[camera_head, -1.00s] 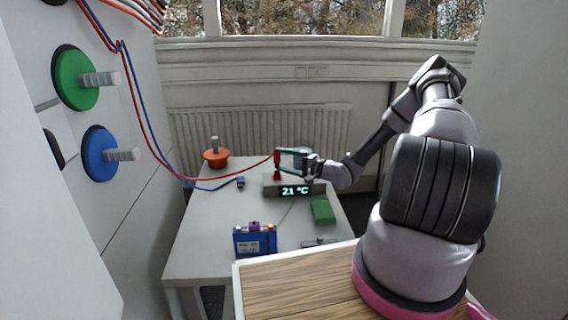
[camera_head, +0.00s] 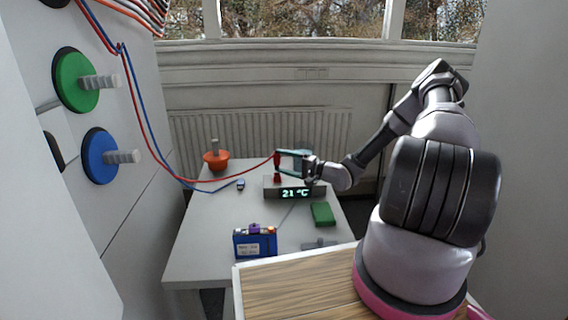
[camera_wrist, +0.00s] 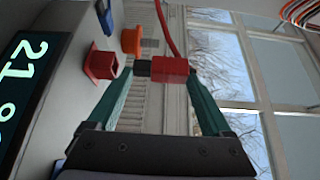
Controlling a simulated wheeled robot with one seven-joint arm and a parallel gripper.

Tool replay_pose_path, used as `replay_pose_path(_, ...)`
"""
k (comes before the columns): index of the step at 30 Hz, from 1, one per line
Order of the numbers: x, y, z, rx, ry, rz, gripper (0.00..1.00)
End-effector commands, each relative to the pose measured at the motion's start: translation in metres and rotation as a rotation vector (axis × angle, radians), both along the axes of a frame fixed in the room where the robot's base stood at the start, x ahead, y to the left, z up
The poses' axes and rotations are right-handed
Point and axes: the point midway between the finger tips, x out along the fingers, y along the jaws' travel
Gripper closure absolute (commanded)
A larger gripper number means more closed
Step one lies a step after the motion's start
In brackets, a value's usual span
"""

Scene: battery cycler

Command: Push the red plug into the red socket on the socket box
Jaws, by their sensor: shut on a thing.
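My gripper (camera_head: 284,157) is shut on the red plug (camera_wrist: 168,69). In the wrist view its two green fingers (camera_wrist: 160,85) close around the plug from both sides. The plug's dark end points towards the red socket (camera_wrist: 101,65), with a visible gap between them. The socket stands on top of the grey socket box (camera_head: 268,188), whose lit display reads 21 °C. In the head view the plug is upright above the socket (camera_head: 277,178). A red cable (camera_wrist: 166,30) runs from the plug's other end. The fingers partly hide the plug in the head view.
A blue plug (camera_head: 240,184) lies left of the box on its blue cable. An orange knob-like object (camera_head: 216,160) stands behind it. A green block (camera_head: 323,213) and a blue battery (camera_head: 255,244) are in front. The table's left front (camera_head: 205,240) is clear.

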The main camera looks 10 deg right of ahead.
Motion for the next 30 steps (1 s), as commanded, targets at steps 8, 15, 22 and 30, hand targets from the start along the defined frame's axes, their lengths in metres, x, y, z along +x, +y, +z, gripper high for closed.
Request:
replay_pose_path(8, 0.0000, -0.0004, -0.0001, 0.000, 0.000, -0.001, 0.73)
replay_pose_path(15, 0.0002, -0.0008, -0.0003, 0.001, 0.001, -0.001, 0.73)
replay_pose_path(22, 0.0003, -0.0008, -0.0022, 0.001, 0.001, -0.001, 0.73)
replay_pose_path(30, 0.0003, -0.0007, -0.0055, 0.001, 0.001, -0.001, 0.73)
